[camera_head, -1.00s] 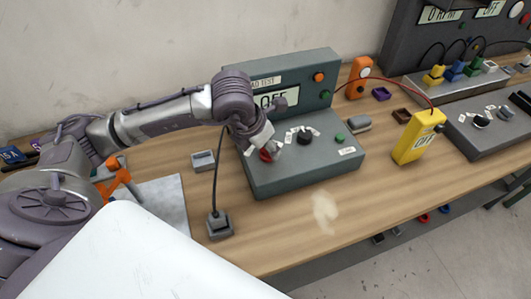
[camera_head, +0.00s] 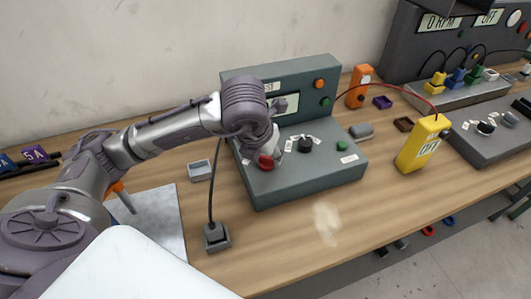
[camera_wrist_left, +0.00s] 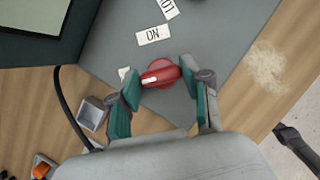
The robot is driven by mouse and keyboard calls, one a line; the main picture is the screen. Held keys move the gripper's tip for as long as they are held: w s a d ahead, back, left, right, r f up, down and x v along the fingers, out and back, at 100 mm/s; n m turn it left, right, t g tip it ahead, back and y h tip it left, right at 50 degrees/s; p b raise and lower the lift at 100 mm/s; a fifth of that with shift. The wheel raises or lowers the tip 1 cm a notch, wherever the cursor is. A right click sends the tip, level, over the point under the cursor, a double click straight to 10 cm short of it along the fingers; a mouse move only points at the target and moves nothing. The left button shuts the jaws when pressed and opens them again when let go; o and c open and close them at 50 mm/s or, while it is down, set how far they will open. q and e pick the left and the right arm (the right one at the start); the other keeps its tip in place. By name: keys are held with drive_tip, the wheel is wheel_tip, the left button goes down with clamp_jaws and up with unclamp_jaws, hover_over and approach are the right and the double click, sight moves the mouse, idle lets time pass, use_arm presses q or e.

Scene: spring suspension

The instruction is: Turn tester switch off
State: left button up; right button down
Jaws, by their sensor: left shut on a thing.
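The tester (camera_head: 300,181) is a grey console with an upright display panel, standing on the wooden bench. Its red switch knob (camera_head: 266,162) sits on the left of the sloping face. In the left wrist view the red knob (camera_wrist_left: 160,74) has a white pointer mark towards the left, away from the ON label (camera_wrist_left: 153,36). A second label beside the knob is mostly hidden by a finger. My left gripper (camera_head: 272,147) is shut on the knob, with teal fingers (camera_wrist_left: 160,92) on either side. My arm hides most of the tester display.
A black cable runs to a small grey block (camera_head: 216,237) left of the tester.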

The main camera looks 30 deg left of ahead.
use_arm(q)
drive_tip(key=o, duration=1.2)
drive_tip(key=shift+c, duration=0.2)
drive_tip(key=v, duration=1.2)
